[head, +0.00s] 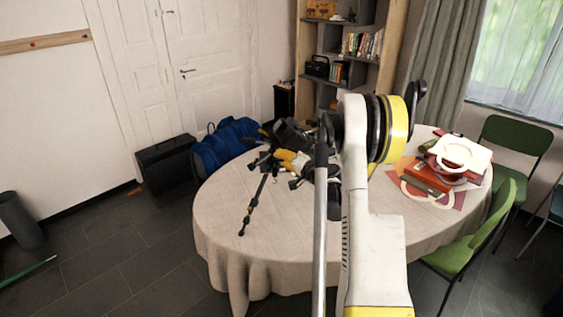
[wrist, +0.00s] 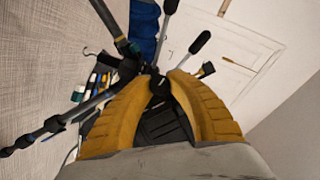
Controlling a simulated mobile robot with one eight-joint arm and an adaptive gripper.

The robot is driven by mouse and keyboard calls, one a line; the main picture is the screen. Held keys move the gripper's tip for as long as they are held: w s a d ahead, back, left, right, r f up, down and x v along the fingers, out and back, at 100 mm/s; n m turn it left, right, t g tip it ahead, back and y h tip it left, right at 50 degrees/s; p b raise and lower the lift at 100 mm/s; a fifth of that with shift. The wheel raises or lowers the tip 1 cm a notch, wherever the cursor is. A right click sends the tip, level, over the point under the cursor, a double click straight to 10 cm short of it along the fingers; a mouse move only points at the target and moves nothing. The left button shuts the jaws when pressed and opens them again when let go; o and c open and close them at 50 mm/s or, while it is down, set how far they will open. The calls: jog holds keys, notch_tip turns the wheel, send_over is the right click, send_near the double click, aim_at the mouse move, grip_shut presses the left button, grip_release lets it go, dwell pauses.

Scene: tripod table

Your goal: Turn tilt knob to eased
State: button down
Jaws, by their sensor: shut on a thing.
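A dark tripod (head: 258,195) lies on the cloth-covered table (head: 225,215), with its leg stretched toward the table's front left edge. In the wrist view the tripod leg (wrist: 62,122) runs off to the left, and handles with black grips (wrist: 200,42) stick up beyond the fingers. My gripper (wrist: 158,80) has its two yellow fingers closed around a small black knob (wrist: 158,86) on the tripod head. In the head view my gripper (head: 298,163) is at the tripod, partly hidden by my arm. The knob's markings and setting cannot be read.
Red and white boxes (head: 428,178) and ring-shaped items are on the table's right side. A blue bag (head: 225,143) and a black case (head: 165,163) stand on the floor behind the table. Green chairs (head: 485,230) stand at the right. The table's front left is clear.

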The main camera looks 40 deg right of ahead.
jog(key=shift+f+m+t+y+b, duration=0.1)
jog(key=shift+m+t+y+b, duration=0.4)
jog(key=shift+m+b, duration=0.7)
jog(key=c, duration=1.2)
grip_release()
jog(key=s, duration=0.4)
jog(key=s+r, duration=0.1)
jog(key=s, duration=0.7)
jog(key=shift+a+r, duration=0.15)
jog(key=shift+a, duration=0.05)
